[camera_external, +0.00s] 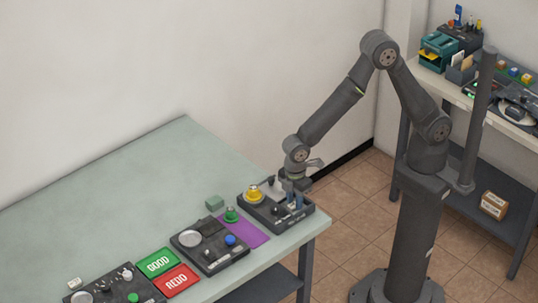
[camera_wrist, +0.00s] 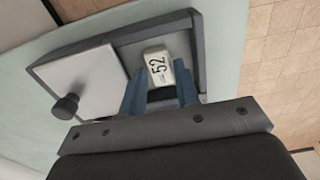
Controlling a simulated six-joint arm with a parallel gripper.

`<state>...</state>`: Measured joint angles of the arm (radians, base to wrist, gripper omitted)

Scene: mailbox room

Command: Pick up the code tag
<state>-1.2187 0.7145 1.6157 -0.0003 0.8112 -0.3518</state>
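The code tag (camera_wrist: 158,68) is a small white block marked "52" in the wrist view. It lies in a recess of a dark grey box (camera_wrist: 113,33). My gripper (camera_wrist: 157,78) is open, its two blue fingers pointing at the tag, one on each side of its near end. I cannot tell whether they touch it. In the external view my gripper (camera_external: 294,200) is low over the right part of the same box (camera_external: 266,222), at the table's right end. The tag is mostly hidden there by the fingers.
A light lid (camera_wrist: 75,77) with a black knob (camera_wrist: 65,106) is beside the recess. The table's back is clear.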

